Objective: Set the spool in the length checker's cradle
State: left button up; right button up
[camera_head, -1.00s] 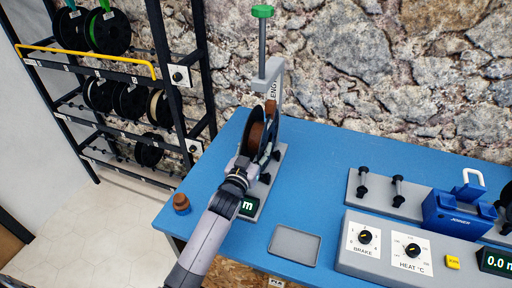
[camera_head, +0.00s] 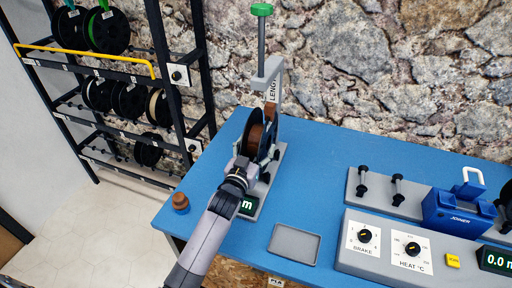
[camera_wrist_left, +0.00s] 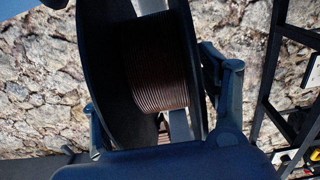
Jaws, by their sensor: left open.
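The spool (camera_head: 257,136), black-flanged with brown filament, stands upright at the grey length checker (camera_head: 272,75), above its base. My left gripper (camera_head: 252,164) is at the near side of the spool. In the left wrist view the spool (camera_wrist_left: 160,62) fills the middle, with the open fingers of the left gripper (camera_wrist_left: 160,108) on either side of it; a gap shows on the right side. The spool and gripper hide the cradle, so I cannot tell exactly how the spool rests in it. My right gripper is not in view.
A brown knob-like object (camera_head: 180,202) on the blue table (camera_head: 222,165) is left of the checker. A grey tray (camera_head: 294,243) lies in front. The joiner (camera_head: 458,213) and control box (camera_head: 375,270) stand at right. A rack (camera_head: 110,70) with several spools is at left.

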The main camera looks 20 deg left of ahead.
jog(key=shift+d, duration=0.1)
pick_arm(q)
jog(key=shift+f, duration=0.15)
jog(key=s, duration=1.2)
jog(key=shift+a, duration=0.25)
